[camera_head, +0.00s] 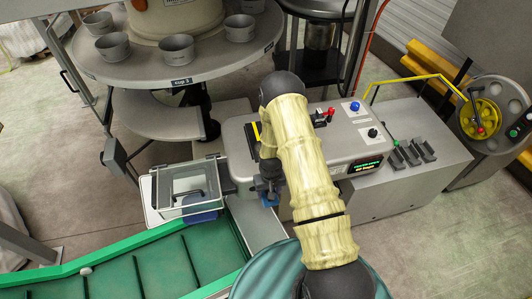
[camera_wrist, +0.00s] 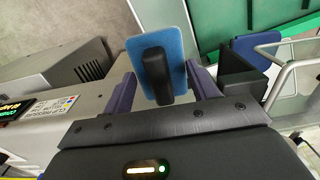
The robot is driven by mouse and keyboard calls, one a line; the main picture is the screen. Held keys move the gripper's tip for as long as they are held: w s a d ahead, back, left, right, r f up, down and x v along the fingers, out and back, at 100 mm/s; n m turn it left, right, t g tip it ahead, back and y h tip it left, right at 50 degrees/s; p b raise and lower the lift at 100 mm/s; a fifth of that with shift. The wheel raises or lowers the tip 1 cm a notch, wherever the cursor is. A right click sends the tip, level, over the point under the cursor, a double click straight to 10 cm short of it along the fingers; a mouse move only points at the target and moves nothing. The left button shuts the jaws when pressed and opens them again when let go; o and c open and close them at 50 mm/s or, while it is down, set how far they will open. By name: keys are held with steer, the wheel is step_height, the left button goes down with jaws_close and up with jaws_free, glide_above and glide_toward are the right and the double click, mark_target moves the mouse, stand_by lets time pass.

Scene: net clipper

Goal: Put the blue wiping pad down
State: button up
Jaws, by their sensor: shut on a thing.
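The blue wiping pad (camera_wrist: 176,33) is a flat blue plate with a black handle (camera_wrist: 157,75). In the wrist view the handle lies between the two purple fingers of my gripper (camera_wrist: 162,88), which is shut on the pad. In the head view my gripper (camera_head: 268,186) is at the left end of the grey control machine (camera_head: 240,150), beside the clear box. Only a small bit of blue shows below it there, and my arm hides part of the machine.
A clear lidded box (camera_head: 180,186) stands left of my gripper, with a blue piece (camera_head: 202,208) at its lower right. A green conveyor (camera_head: 150,265) runs below. A round table with grey cups (camera_head: 112,47) is behind. Grey floor (camera_head: 60,190) is open at left.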

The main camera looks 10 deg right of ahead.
steer(key=s+f+b, duration=0.2)
steer(key=f+b, duration=0.5)
steer(key=f, duration=0.3)
steer(key=s+f+b, duration=0.2)
steer(key=f+b, duration=0.5)
steer(key=f, duration=0.2)
steer(key=shift+d+f, duration=0.25)
steer(key=shift+f, duration=0.1)
steer(key=shift+s+d, duration=0.1)
